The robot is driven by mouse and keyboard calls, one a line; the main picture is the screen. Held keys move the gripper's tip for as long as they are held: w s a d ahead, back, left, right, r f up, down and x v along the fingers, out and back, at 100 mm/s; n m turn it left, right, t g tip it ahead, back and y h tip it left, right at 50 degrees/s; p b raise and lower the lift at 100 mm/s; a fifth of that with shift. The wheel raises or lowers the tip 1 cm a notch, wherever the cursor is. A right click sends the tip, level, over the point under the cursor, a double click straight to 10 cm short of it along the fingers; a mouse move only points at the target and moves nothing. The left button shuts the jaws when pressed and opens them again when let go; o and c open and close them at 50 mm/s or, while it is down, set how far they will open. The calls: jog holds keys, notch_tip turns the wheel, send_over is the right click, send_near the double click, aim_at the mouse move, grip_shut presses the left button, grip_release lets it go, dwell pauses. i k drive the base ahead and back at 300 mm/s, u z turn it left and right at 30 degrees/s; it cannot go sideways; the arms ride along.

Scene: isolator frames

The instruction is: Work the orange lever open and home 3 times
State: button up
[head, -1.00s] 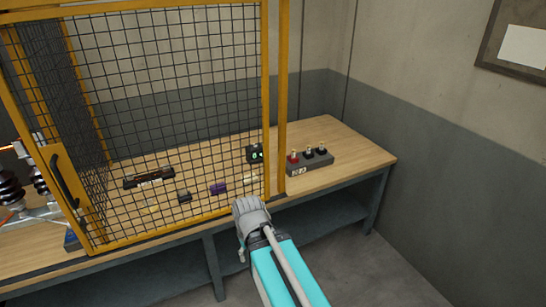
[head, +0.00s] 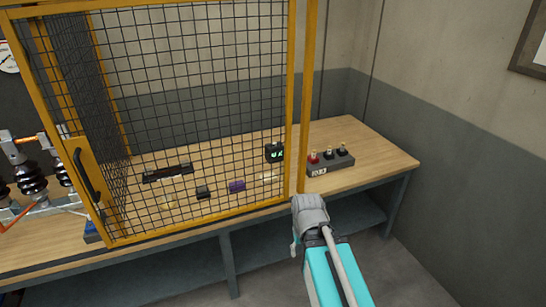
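An orange bar (head: 18,222) shows low at the left edge, beside dark ribbed insulators (head: 32,180) on the bench. It is small and partly cut off, so I cannot tell surely that it is the lever or how it is set. My gripper (head: 311,213) is the grey end of my arm at lower centre right, in front of the bench's front edge and well to the right of the orange bar. Its fingers do not show clearly, so I cannot see whether it is open or shut.
A yellow-framed mesh panel (head: 200,110) stands over the wooden bench (head: 375,165). Behind the mesh lie several small blocks and a dark bar (head: 168,172). A grey box with several knobs (head: 331,164) sits right of the frame. Floor shows at right.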

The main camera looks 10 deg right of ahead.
aim_at(30, 179)
jog(key=z, duration=0.05)
jog(key=i, duration=1.05)
jog(key=z, duration=1)
jog(key=k, duration=1.1)
